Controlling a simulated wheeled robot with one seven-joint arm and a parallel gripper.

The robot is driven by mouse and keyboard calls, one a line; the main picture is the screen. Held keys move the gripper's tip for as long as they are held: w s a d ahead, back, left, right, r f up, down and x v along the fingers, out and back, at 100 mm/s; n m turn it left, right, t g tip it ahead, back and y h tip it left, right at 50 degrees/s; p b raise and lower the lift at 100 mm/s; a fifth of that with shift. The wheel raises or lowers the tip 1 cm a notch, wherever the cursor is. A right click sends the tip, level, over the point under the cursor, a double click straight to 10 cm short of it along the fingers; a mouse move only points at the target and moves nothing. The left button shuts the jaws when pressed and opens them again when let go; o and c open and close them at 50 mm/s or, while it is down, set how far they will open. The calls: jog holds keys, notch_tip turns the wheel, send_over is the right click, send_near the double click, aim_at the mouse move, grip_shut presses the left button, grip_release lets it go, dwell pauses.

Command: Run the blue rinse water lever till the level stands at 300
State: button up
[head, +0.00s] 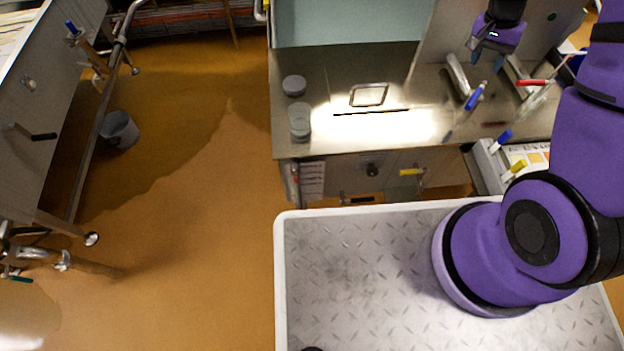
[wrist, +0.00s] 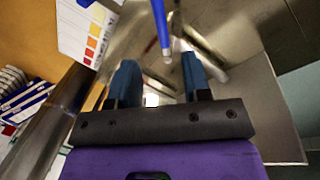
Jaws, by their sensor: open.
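A blue lever (head: 475,96) slants up from the metal bench near its right side. My gripper (head: 487,61) hangs above it, pointing down, with its two blue fingers apart. In the wrist view, a blue bar (wrist: 161,25), which looks like this lever, shows between and beyond the open fingers (wrist: 156,65). Nothing is seen clamped between the fingers. A red lever (head: 531,83) sits to the right of the blue one. I cannot make out a level scale or a reading of 300 in either view.
A clear beaker (head: 300,121) and a grey lid-like disc (head: 294,86) stand on the bench's left. A colour chart (wrist: 90,35) shows in the wrist view.

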aim_at(474, 98)
jog(key=shift+s+f, duration=0.1)
jog(key=shift+f, duration=0.05)
jog(key=f, duration=0.3)
jog(key=s+d+f, duration=0.1)
jog(key=f, duration=0.6)
jog(key=shift+s+d+f, duration=0.15)
jog(key=shift+s+d, duration=0.05)
jog(key=shift+d, duration=0.05)
jog(key=shift+c, duration=0.3)
grip_shut()
